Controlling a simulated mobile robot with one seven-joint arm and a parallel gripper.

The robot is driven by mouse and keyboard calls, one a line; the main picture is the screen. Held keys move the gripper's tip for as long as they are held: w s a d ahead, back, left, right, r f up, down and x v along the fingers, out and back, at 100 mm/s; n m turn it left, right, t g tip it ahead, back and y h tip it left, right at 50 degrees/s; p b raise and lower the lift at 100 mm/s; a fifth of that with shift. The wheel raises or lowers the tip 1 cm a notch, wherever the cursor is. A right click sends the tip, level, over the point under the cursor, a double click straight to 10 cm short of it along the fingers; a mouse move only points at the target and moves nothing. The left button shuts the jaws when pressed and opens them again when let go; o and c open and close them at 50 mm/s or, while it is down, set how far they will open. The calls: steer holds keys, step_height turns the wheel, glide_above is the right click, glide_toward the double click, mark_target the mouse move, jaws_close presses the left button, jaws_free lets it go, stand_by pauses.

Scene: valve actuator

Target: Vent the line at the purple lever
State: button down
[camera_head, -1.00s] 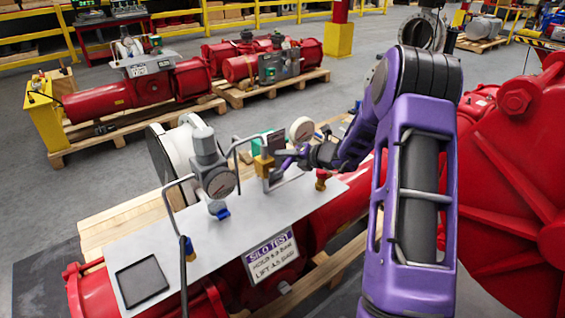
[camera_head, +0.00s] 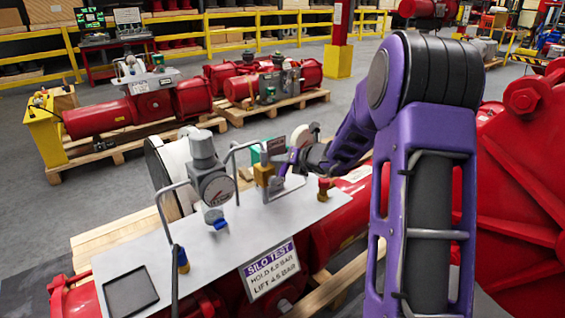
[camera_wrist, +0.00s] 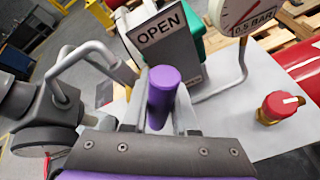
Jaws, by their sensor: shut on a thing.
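The purple lever (camera_wrist: 163,88) stands up between my gripper's fingers in the wrist view, with its round end showing. It shows small in the head view (camera_head: 288,163), beside a brass valve body (camera_head: 263,173) on the grey plate (camera_head: 130,255). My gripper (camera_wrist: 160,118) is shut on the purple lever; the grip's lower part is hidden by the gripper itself. A sign reading OPEN (camera_wrist: 160,32) stands just behind the lever. A gauge marked 0.5 BAR (camera_wrist: 240,14) is to its right.
A red knob with a white mark (camera_wrist: 280,105) sits right of the lever. A grey regulator with a gauge (camera_head: 215,187) and bent pipes stand to the left. A green block (camera_wrist: 203,42) is behind the sign. A SILO TEST label (camera_head: 272,268) hangs at the plate's front.

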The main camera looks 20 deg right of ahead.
steer(key=c, duration=0.7)
jaws_free()
steer(key=shift+r+p, duration=0.1)
steer(key=shift+p, duration=0.35)
